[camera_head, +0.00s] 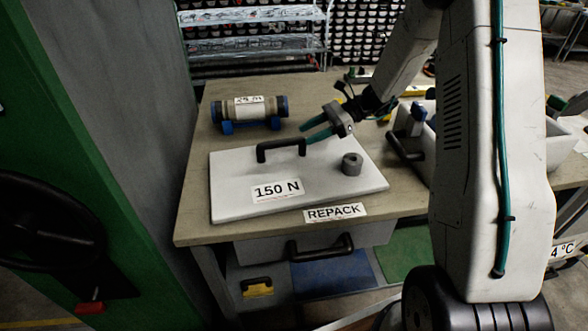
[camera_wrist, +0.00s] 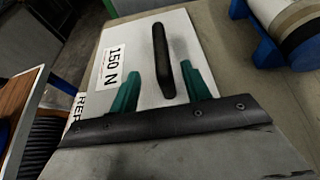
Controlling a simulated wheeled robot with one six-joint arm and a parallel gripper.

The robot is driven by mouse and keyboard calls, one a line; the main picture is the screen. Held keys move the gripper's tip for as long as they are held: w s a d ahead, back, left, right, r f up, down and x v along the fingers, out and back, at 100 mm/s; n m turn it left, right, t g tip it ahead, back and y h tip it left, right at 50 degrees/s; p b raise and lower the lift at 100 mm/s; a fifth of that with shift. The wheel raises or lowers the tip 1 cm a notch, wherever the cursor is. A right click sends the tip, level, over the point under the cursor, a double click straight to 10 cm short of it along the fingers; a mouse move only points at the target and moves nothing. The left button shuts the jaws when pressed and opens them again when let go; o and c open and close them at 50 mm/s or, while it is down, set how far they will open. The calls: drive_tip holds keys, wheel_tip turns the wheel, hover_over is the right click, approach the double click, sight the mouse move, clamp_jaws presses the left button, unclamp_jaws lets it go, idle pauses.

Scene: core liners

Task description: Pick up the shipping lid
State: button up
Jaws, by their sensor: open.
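The shipping lid (camera_head: 235,180) is a flat white panel lying on the table, with a "150 N" label and a black handle (camera_head: 281,149) near its far edge. A small grey cylinder (camera_head: 352,164) stands on its right part. My gripper (camera_head: 316,135) is just right of the handle, with two green fingers. In the wrist view the gripper (camera_wrist: 162,88) is open, and the handle (camera_wrist: 163,60) shows ahead, between and beyond the fingertips. I cannot tell how far apart they are in depth. The lid (camera_wrist: 135,40) also shows there.
A core liner roll (camera_head: 249,110) with blue ends lies on a blue cradle behind the lid. A "REPACK" label (camera_head: 335,212) is at the table's (camera_head: 200,233) front edge. A white bin (camera_head: 567,143) stands at the right. A green-framed grey wall (camera_head: 130,100) borders the left.

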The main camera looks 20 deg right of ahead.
sight(289, 141)
drive_tip(key=x, duration=0.7)
drive_tip(key=shift+w+a, duration=0.1)
drive_tip(key=shift+w, duration=0.1)
clamp_jaws()
